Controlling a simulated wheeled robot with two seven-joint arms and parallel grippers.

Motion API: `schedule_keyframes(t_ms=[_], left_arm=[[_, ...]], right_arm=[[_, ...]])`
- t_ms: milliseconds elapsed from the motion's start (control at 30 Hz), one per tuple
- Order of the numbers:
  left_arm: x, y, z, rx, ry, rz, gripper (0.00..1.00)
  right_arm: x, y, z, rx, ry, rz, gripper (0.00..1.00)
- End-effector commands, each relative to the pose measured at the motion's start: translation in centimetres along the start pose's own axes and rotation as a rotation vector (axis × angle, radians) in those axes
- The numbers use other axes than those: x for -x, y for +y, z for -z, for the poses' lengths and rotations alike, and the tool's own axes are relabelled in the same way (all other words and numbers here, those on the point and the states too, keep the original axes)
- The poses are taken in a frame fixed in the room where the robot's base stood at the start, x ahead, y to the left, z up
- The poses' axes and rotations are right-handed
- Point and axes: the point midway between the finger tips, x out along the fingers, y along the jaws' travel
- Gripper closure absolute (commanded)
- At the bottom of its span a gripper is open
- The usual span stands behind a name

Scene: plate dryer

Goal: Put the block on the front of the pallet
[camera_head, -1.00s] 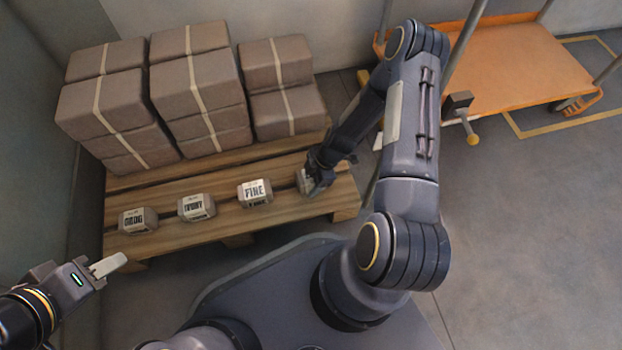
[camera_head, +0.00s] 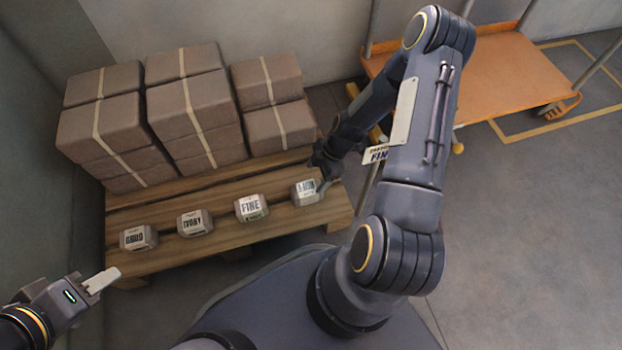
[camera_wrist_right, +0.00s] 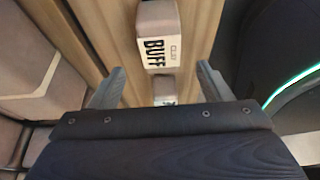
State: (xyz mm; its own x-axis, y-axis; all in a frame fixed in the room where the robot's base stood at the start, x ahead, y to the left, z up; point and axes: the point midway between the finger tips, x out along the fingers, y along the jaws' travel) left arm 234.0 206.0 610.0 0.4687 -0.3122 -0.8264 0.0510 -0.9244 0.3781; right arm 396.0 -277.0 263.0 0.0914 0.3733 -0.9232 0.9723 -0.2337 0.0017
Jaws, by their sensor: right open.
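Several grey-brown blocks with white labels stand in a row along the front of the wooden pallet (camera_head: 232,234). The rightmost block (camera_head: 304,192) reads BUFF in the right wrist view (camera_wrist_right: 158,38). To its left are the FINE block (camera_head: 251,207), the IVORY block (camera_head: 195,223) and a leftmost block (camera_head: 138,238) whose label I cannot read surely. My right gripper (camera_head: 322,180) is open, just right of the BUFF block and apart from it; its spread fingers show in the wrist view (camera_wrist_right: 158,86). My left gripper (camera_head: 103,281) is off the pallet at lower left, its opening unclear.
Stacks of strapped brown boxes (camera_head: 190,105) fill the back of the pallet. An orange cart (camera_head: 510,70) stands at the back right, with a FINE card (camera_head: 377,154) near its post, partly behind my right arm. The floor at right is clear.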

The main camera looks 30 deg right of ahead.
Motion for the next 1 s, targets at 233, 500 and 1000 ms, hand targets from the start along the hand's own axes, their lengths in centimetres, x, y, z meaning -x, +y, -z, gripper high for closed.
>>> schedule_keyframes(t_ms=[233,500,1000], left_arm=[[0.5,0.2,0.2,0.0,0.0,0.0,0.64],[0.4,0.2,0.2,0.0,0.0,0.0,0.64],[0.4,0.2,0.2,0.0,0.0,0.0,0.64]], right_arm=[[3.9,0.6,0.8,-0.048,-0.013,-0.018,0.28],[16.3,0.2,6.5,-0.387,-0.034,-0.128,0.28],[30.8,-14.0,15.8,-1.204,0.235,-0.296,0.28]])
